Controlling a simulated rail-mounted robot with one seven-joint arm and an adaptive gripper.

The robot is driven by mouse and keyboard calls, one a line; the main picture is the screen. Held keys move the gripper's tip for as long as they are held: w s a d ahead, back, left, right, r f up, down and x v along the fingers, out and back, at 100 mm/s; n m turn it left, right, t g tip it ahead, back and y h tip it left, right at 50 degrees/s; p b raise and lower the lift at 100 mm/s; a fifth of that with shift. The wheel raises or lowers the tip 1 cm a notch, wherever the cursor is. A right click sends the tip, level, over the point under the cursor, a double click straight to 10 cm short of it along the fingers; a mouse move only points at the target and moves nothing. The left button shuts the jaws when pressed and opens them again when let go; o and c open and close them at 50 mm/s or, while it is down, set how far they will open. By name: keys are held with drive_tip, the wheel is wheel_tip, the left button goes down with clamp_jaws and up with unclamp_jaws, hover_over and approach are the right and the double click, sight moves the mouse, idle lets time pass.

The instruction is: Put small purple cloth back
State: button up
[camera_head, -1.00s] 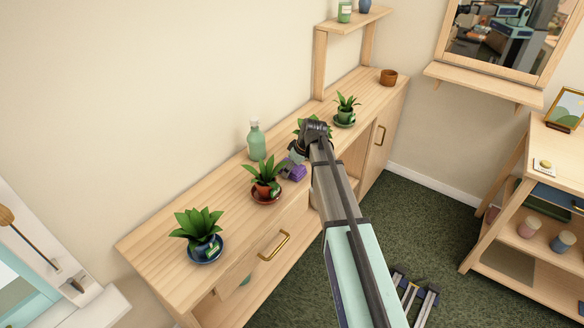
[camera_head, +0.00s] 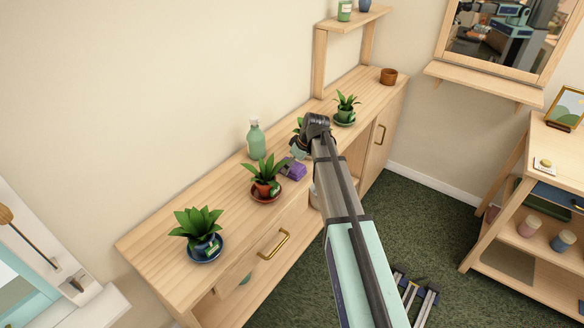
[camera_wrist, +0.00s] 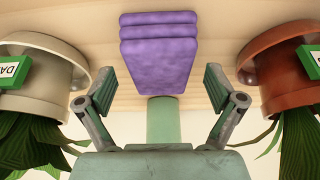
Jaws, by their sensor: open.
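The small purple cloth (camera_head: 293,169) lies folded on the wooden cabinet top, between two potted plants. In the wrist view, the cloth (camera_wrist: 160,55) shows as stacked purple layers at top centre. In the head view, my arm's dark wrist hides most of the gripper.
A terracotta-potted plant (camera_head: 264,181) and a pale-potted plant (camera_wrist: 45,75) flank the cloth closely. A green bottle (camera_head: 256,140) stands behind. A blue-potted plant (camera_head: 199,236) is farther left. The cabinet top (camera_head: 232,203) is bare between the left plants.

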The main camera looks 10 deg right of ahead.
drive_tip(key=b+v, duration=0.1)
drive_tip(key=v, duration=0.9)
drive_tip(key=shift+s, duration=0.2)
drive_tip(key=s+a+f+m+g+h+p, duration=0.1)
drive_tip(key=s+f+g+h, duration=0.15)
drive_tip(key=s+f, duration=1.3)
drive_tip(key=s+f+m+g+h, duration=0.1)
drive_tip(key=s+f+g+h, duration=0.15)
drive_tip(key=s+f, duration=1.25)
drive_tip(key=s+a+f+m+g+y, duration=0.1)
drive_tip(key=s+f+m+g, duration=0.1)
drive_tip(key=s+f, duration=0.6)
drive_tip(key=s+a+f+m+g+y+b, duration=0.1)
drive_tip(key=s+f+m, duration=0.3)
drive_tip(key=s, duration=1.2)
wheel_tip(320, 180, down, 4)
drive_tip(key=shift+s+f+g, duration=0.25)
drive_tip(key=shift+s+g, duration=0.15)
drive_tip(key=shift+g, duration=0.5)
